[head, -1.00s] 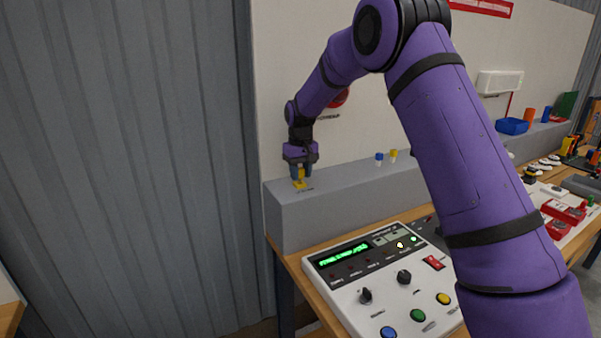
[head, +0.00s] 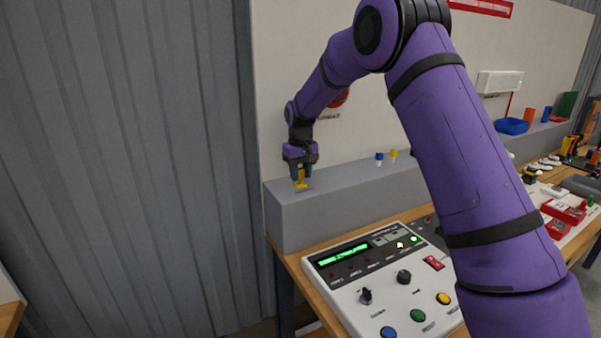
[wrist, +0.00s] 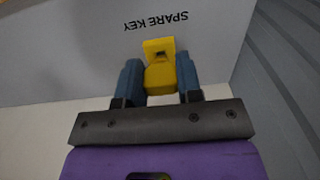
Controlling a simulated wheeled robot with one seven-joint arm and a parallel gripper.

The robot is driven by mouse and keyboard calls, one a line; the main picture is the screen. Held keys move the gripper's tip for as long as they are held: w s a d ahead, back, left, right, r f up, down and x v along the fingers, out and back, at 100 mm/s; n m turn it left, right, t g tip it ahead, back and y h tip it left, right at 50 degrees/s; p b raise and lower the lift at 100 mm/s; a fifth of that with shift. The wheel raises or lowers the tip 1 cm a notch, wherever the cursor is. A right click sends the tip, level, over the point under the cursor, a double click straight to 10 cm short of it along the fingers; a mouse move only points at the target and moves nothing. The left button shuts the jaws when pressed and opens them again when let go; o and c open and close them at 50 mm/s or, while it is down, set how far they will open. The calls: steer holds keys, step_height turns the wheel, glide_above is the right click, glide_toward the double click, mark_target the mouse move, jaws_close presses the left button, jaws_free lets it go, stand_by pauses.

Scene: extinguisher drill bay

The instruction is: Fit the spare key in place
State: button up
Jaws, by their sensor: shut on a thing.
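My gripper (head: 301,173) is at the left end of the grey ledge (head: 340,190), pointing down. In the wrist view its two blue fingers (wrist: 160,82) are shut on the yellow spare key (wrist: 160,74). The key also shows in the head view (head: 300,183), low between the fingers, at the ledge top. A yellow square part (wrist: 158,46) lies at the key's far end, beside the printed words SPARE KEY. Whether the key is seated in a slot or only touches the ledge, I cannot tell.
A white control panel (head: 385,275) with knobs and coloured buttons is on the bench below. A corrugated wall (head: 130,150) is at left.

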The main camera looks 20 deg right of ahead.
steer(key=shift+f, duration=0.7)
stand_by(0.3)
steer(key=o, duration=1.3)
steer(key=shift+r, duration=0.15)
steer(key=shift+r, duration=3.4)
steer(key=shift+r, duration=0.1)
